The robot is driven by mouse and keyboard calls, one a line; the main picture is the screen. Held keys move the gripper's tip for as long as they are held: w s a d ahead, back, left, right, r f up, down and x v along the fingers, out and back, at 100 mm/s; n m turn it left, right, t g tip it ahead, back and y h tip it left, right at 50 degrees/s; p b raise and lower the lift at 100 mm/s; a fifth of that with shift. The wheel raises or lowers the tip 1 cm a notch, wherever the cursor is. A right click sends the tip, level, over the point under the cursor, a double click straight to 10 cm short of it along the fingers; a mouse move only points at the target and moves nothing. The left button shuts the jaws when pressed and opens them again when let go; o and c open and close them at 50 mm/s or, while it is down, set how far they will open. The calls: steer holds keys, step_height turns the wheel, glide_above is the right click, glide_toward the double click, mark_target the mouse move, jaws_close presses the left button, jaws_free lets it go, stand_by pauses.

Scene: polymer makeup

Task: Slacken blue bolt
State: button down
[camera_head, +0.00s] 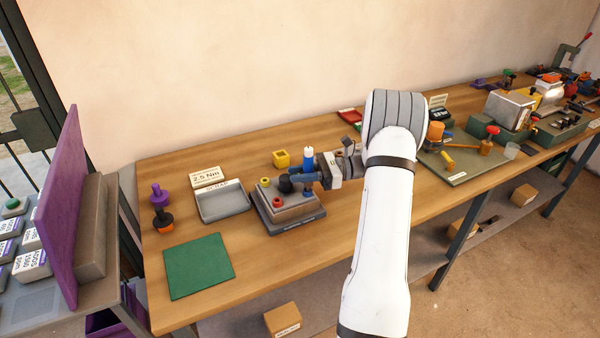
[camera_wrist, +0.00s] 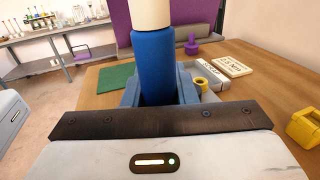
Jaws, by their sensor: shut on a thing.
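My gripper (camera_head: 316,182) is shut on an upright blue cylinder with a pale top (camera_head: 308,160), which looks like a driver tool. The wrist view shows the blue cylinder (camera_wrist: 154,62) close up between my blue jaws. The tool stands over the right back part of a grey block (camera_head: 297,213) on a dark base. The block carries a red-topped piece (camera_head: 265,182), a yellow one (camera_head: 276,207) and a black knob (camera_head: 285,186). I cannot pick out a separate blue bolt; the tool's lower end is hidden by my jaws.
A grey scrap tray (camera_head: 224,215) and a "2.5 Nm" card (camera_head: 207,178) are left of the block. A yellow block (camera_head: 281,158) is behind it. A green mat (camera_head: 198,266) and purple piece (camera_head: 160,194) lie further left. Crowded tools fill the bench's right.

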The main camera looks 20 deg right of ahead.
steer(key=c, duration=1.1)
jaws_free()
steer(key=shift+b+v, duration=0.75)
steer(key=shift+v, duration=3.15)
